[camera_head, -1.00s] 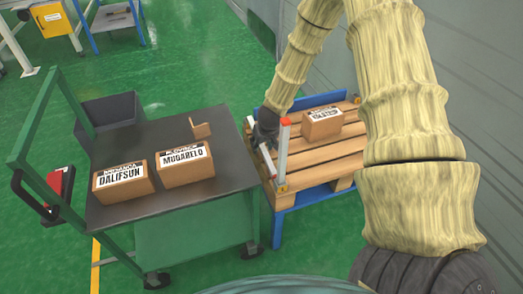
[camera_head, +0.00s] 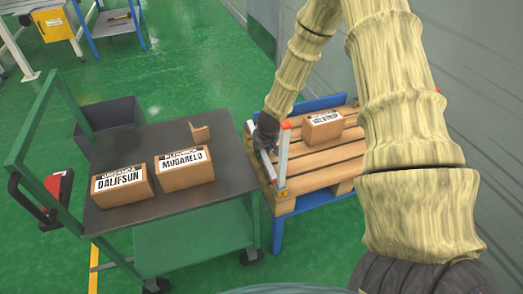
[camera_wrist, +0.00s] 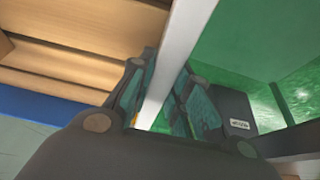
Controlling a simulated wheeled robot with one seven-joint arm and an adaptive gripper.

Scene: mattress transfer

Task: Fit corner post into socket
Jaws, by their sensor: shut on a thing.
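My gripper (camera_head: 266,132) is at the left edge of the wooden pallet (camera_head: 322,160) in the head view. It is shut on a pale grey corner post (camera_head: 267,167), which slants down from the fingers along the pallet's left side. In the wrist view the post (camera_wrist: 176,55) runs between the fingers (camera_wrist: 158,100) and up past the pallet slats (camera_wrist: 85,55). A second post with a red top (camera_head: 283,155) stands upright at the pallet's near left corner, with a yellow patch at its foot. I cannot make out the socket or whether the held post's end touches it.
A carton (camera_head: 323,127) lies on the pallet, which rests on a blue stand (camera_head: 278,232). To the left is a dark-topped green cart (camera_head: 205,215) with two labelled cartons and a small brown piece (camera_head: 201,134). A grey wall (camera_head: 480,130) is close on the right.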

